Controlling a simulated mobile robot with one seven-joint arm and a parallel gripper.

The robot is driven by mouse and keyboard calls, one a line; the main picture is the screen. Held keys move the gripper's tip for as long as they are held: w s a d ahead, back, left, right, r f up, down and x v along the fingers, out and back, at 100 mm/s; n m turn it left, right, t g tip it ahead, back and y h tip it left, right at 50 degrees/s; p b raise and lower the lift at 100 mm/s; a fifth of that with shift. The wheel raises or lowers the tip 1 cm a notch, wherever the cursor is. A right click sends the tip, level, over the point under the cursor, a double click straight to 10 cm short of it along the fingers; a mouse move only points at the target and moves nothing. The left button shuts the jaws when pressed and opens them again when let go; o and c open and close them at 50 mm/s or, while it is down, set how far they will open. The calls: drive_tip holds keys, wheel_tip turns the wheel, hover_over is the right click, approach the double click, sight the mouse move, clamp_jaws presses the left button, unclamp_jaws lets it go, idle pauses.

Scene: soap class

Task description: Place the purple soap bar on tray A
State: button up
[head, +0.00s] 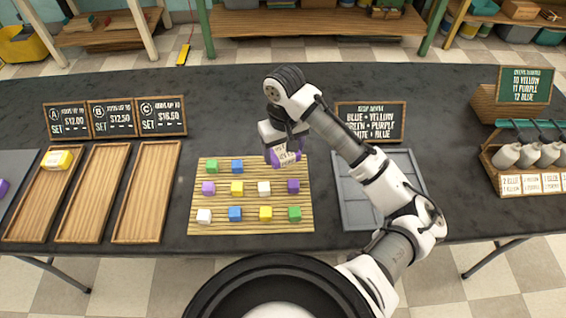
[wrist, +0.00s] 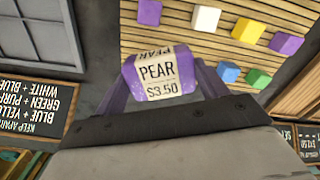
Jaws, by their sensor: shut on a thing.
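The purple soap bar (wrist: 150,88) has a cream label reading PEAR and $3.50. My gripper (head: 284,157) is shut on it and holds it above the back right part of a slatted wooden mat (head: 250,201). In the wrist view the bar sits between the two purple-tinted fingers. In the head view the bar (head: 287,159) shows partly below the gripper. Tray A (head: 36,208) is the leftmost of three wooden trays, behind which stands sign A (head: 67,120). A yellow soap bar (head: 58,160) lies at tray A's far end; its near part is bare.
Tray B (head: 92,200) and tray C (head: 146,200) are empty. Several coloured cubes stand on the mat. A grey tray (head: 365,215) is right of the mat. Chalk signs line the back, including one (head: 370,122) behind my arm. A bottle rack (head: 520,160) stands at the right.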

sight(284, 172)
drive_tip(key=shift+f+p, duration=0.3)
drive_tip(key=shift+f, duration=2.8)
drive_tip(key=shift+f, duration=0.2)
drive_tip(key=o, duration=1)
wheel_tip(284, 172, up, 12)
drive_tip(key=shift+r+b, duration=0.25)
drive_tip(key=shift+b, duration=0.45)
